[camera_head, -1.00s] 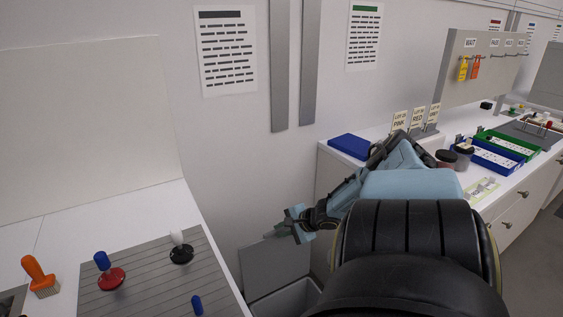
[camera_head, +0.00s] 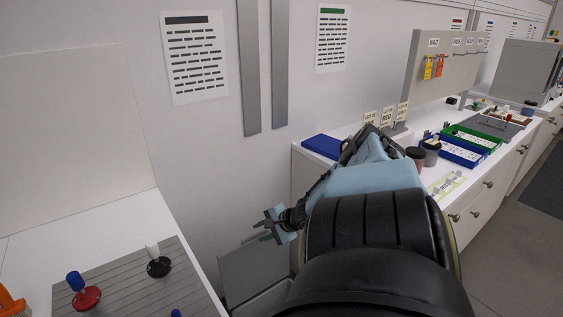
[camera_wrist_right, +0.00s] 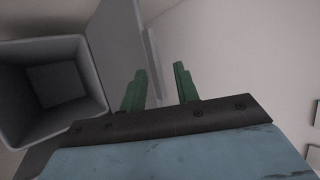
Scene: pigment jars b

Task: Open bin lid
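The grey bin (camera_head: 262,304) stands in the gap between two white counters, low in the head view. Its lid (camera_head: 248,270) is raised and stands steeply on the wall side. In the right wrist view the bin's mouth (camera_wrist_right: 45,92) is uncovered and dark inside, with the lid (camera_wrist_right: 112,45) upright beside it. My right gripper (camera_head: 258,229) is above the lid's upper part. Its two green fingers (camera_wrist_right: 160,85) are apart with nothing clamped between them. The lid's edge lies near the left finger; I cannot tell whether they touch. My left gripper is out of view.
The left counter holds a grey ribbed mat (camera_head: 120,285) with a red-based, blue-topped tool (camera_head: 82,291) and a black-based one (camera_head: 157,262). The right counter holds a blue box (camera_head: 322,146), dark-lidded jars (camera_head: 431,150) and trays (camera_head: 470,138). A wall rises behind the bin.

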